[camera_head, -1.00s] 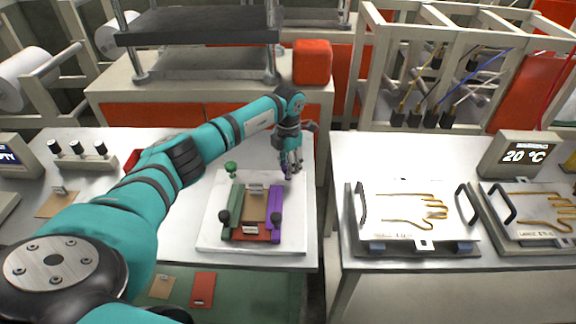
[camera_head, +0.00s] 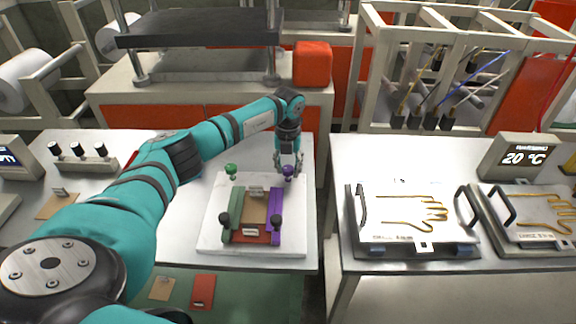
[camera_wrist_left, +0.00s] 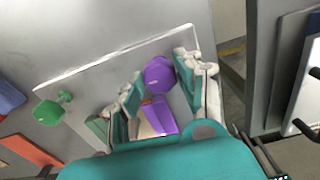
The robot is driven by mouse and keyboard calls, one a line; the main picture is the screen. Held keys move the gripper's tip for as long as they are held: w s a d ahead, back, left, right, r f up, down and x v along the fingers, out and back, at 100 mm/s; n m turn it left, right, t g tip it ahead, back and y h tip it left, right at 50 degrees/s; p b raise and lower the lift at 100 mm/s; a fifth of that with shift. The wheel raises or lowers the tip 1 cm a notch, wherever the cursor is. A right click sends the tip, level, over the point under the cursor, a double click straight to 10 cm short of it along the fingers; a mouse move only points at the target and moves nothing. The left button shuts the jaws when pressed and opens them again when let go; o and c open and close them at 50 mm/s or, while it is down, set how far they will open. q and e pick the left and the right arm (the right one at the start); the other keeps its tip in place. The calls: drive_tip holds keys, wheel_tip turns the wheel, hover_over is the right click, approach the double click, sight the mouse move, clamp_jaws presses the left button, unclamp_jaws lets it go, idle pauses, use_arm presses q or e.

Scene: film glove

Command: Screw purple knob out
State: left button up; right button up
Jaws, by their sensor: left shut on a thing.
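The purple knob (camera_head: 288,172) is at the far right corner of the white plate (camera_head: 210,240). My left gripper (camera_head: 289,167) reaches down over it with a finger on each side. In the left wrist view, the purple knob (camera_wrist_left: 159,76) sits between the two fingers (camera_wrist_left: 160,80), which are shut on it. The purple bar (camera_wrist_left: 160,118) lies just beyond it. Whether the knob is still seated or raised cannot be told; its lower part is hidden. My right gripper is not in view.
A green knob (camera_head: 231,168) stands at the plate's far left corner. A glove-shaped wire plate (camera_head: 385,225) lies on the table to the right, across a gap.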

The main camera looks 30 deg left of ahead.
sight(288, 168)
use_arm(q)
drive_tip(key=shift+n, duration=0.5)
drive_tip(key=o, duration=1.2)
drive_tip(key=shift+c, duration=0.2)
wheel_tip(288, 168, up, 12)
